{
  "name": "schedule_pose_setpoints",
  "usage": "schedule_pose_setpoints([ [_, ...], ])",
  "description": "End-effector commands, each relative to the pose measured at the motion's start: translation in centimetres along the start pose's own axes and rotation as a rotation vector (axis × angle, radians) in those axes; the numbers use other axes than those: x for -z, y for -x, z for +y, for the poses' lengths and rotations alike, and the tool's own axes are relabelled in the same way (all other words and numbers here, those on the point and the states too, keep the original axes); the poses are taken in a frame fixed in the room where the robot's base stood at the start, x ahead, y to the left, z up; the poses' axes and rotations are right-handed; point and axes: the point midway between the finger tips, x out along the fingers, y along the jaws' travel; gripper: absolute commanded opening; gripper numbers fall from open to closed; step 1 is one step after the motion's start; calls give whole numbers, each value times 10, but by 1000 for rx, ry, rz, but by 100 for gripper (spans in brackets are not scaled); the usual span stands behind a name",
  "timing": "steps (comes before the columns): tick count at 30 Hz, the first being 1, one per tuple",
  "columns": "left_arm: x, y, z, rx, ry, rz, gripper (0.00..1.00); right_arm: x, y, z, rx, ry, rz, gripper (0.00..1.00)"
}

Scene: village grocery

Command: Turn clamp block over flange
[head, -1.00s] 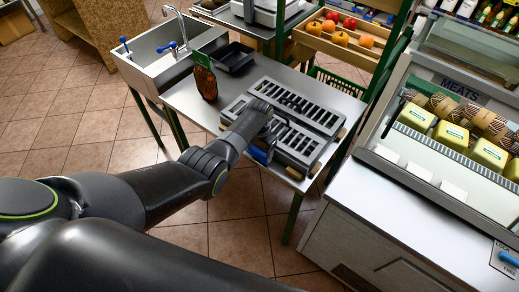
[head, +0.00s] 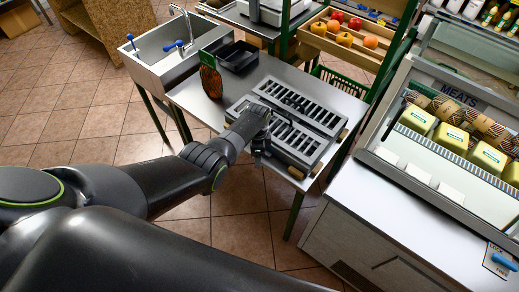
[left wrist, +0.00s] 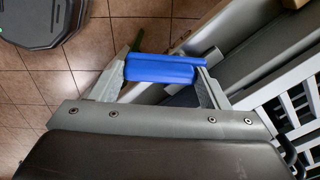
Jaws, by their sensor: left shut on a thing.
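A grey slotted metal unit in two sections (head: 310,107) lies on the steel table (head: 190,92) in the head view. My left gripper (head: 260,154) is at its near left edge, reaching down. In the left wrist view my left gripper (left wrist: 165,77) is shut on a blue block (left wrist: 160,70), which lies across between the fingers. Grey edges and slots of the unit (left wrist: 270,80) show just right of it. The arm hides the block in the head view. I cannot tell whether the block touches the unit's flange. My right gripper is not in view.
A sink (head: 165,50) stands left of the table. A meat counter (head: 390,215) stands close on the right. Tiled floor is clear in front.

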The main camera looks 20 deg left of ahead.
Motion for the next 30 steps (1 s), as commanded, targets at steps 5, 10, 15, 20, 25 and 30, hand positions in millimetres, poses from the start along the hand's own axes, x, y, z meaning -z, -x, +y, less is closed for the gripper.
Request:
schedule_pose_setpoints([
  [5,-5,1,0,0,-167,-1,46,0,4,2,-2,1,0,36],
  [10,-9,0,-1,-1,-326,-1,46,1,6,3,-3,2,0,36],
  [15,-12,0,-3,0,-469,-1,46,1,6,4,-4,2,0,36],
  [20,-15,0,-4,0,-579,0,46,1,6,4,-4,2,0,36],
  [25,-16,0,-6,1,-662,0,46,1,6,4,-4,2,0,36],
  [30,-18,0,-7,1,-712,0,46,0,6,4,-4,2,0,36],
])
